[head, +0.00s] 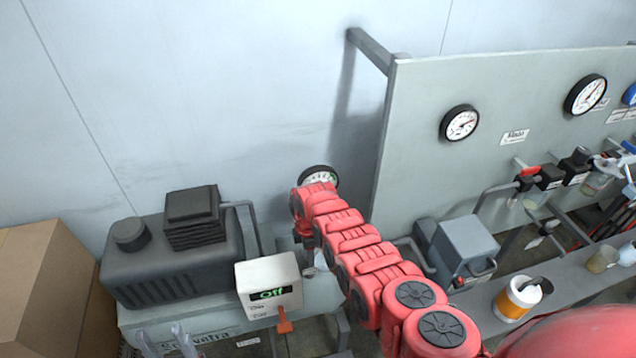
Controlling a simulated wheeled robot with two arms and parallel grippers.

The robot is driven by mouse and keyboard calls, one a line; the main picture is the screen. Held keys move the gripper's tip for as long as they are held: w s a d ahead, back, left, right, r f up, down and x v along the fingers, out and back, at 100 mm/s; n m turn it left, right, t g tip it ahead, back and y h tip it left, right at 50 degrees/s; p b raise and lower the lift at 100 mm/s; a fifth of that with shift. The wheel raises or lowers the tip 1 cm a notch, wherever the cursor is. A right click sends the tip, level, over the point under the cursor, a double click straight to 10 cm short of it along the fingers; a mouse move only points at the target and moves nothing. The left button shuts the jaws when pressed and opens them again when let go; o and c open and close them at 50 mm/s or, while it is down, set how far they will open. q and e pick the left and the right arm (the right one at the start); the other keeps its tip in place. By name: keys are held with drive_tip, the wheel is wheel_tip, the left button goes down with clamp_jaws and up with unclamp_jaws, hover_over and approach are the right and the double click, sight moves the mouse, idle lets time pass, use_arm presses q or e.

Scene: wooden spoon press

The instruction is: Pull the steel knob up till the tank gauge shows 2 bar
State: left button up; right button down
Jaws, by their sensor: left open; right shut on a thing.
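A round white gauge (318,177) with a black rim stands against the wall behind my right arm. The arm covers its lower part, and I cannot read its needle. A second gauge (461,122) and a third gauge (585,94) are on the grey panel; their labels are too small to tell which is the tank gauge. My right gripper (311,262), at the end of the red arm, is shut beside the white control box, on what appears to be the steel knob, which is hidden.
A black compressor (180,265) stands left of the white control box (268,284), whose display reads "Off"; an orange lever (284,321) hangs below. A cardboard box (45,280) is at far left. A grey box (466,245) and a white-orange jar (516,299) are at right.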

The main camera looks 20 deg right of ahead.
drive_tip(key=shift+w+f+b, duration=0.1)
drive_tip(key=shift+f+b, duration=0.2)
drive_tip(key=shift+b, duration=0.15)
idle(0.5)
unclamp_jaws()
idle(0.3)
wheel_tip(320, 180, up, 7)
drive_tip(key=p, duration=0.7)
drive_tip(key=shift+f, duration=0.1)
idle(0.3)
